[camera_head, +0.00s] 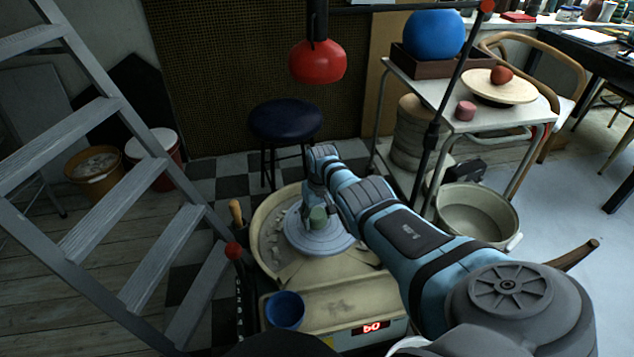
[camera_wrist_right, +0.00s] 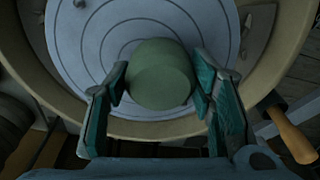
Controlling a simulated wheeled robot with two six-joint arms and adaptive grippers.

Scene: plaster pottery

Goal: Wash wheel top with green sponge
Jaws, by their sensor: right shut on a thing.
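The wheel top (camera_head: 322,238) is a pale grey-blue disc with concentric rings, set inside the cream splash pan of the pottery wheel. The green sponge (camera_head: 318,217) is a rounded, drum-shaped piece over the wheel top. My right gripper (camera_head: 315,207) reaches down over the disc and is shut on the sponge. In the right wrist view the sponge (camera_wrist_right: 160,75) sits between the two teal-padded fingers, with the ringed disc (camera_wrist_right: 100,35) behind it. Whether the sponge touches the disc is hard to tell. My left gripper is not in view.
A blue cup (camera_head: 285,310) stands on the wheel's front deck. Clay scraps lie in the splash pan (camera_head: 268,215). A ladder (camera_head: 130,190) stands at left, a red lamp (camera_head: 318,62) hangs above, and a white cart (camera_head: 480,115) with a blue ball stands at right.

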